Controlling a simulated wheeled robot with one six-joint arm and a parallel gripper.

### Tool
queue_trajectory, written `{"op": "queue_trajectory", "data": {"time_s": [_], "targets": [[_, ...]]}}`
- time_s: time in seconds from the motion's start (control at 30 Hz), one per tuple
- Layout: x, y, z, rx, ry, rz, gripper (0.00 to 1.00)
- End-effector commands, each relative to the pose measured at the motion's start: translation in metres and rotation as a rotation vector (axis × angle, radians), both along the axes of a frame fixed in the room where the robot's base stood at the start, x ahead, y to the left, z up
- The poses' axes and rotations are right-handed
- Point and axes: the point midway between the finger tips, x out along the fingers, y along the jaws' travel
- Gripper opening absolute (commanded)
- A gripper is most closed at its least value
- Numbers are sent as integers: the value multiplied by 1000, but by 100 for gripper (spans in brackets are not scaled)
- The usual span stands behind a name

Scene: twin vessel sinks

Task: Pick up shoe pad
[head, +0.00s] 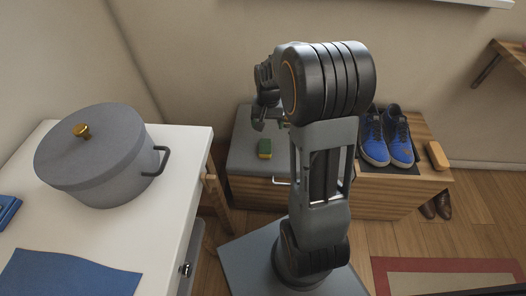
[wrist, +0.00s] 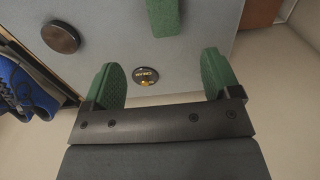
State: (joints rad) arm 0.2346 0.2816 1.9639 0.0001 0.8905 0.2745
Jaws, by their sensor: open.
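The grey top of the low bench (head: 242,159) bears several small things. A dark round knob-like disc (wrist: 60,38), perhaps the shoe pad, lies near the shoes in the wrist view; my arm hides it in the head view. A small dark tin with a gold label (wrist: 146,76) lies below and between my fingers.
Blue shoes (head: 387,138) stand on a dark mat on the bench's right part, with a tan block (head: 437,155) beside them. Brown shoes (head: 437,206) are on the floor. A white counter (head: 176,144) with a grey pot (head: 97,160) stands at left. The wall is close behind the bench.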

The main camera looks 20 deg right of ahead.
Motion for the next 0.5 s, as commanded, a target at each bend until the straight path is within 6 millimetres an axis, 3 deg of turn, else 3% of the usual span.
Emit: {"op": "queue_trajectory", "data": {"time_s": [0.2,0.5], "targets": [[2,1,-45,1,8,-5,83],[3,2,-86,2,7,-2,83]]}}
